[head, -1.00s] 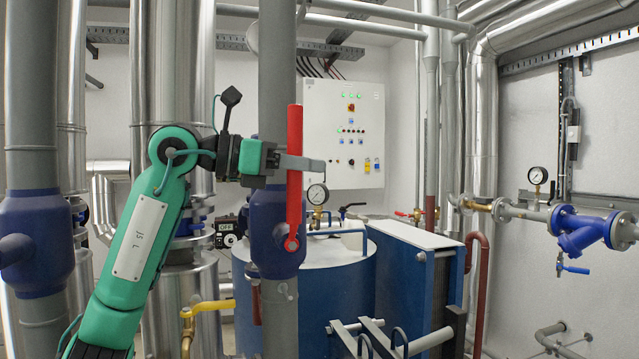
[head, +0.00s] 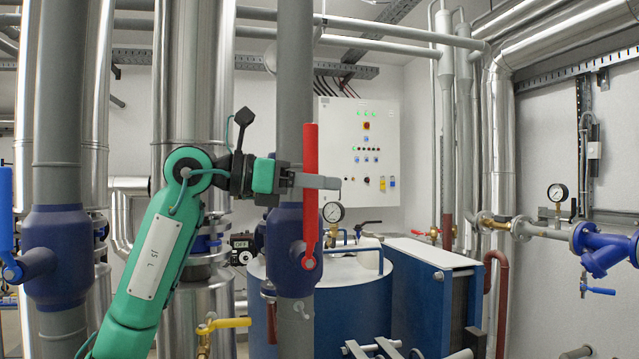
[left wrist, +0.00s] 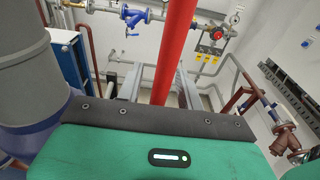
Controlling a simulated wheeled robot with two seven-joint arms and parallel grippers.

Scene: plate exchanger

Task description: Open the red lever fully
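The red lever (head: 311,210) stands upright, its lower end on the blue valve body (head: 288,240) of a grey vertical pipe. My left gripper (head: 328,182) reaches in from the left at about the lever's mid-height, with its grey fingers pointing right. In the left wrist view the red lever (left wrist: 172,55) runs between the two fingers of my left gripper (left wrist: 160,85). Gaps seem to show on both sides of it, so the fingers look open around the lever, not clamped. My right gripper is not in view.
A blue lever (head: 6,215) stands on another valve at the far left. A yellow-handled valve (head: 225,323) sits low beside the pipe. A pressure gauge (head: 333,212), a blue tank (head: 350,290) and a white control cabinet (head: 385,150) are behind. The blue plate exchanger (head: 415,295) is at right.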

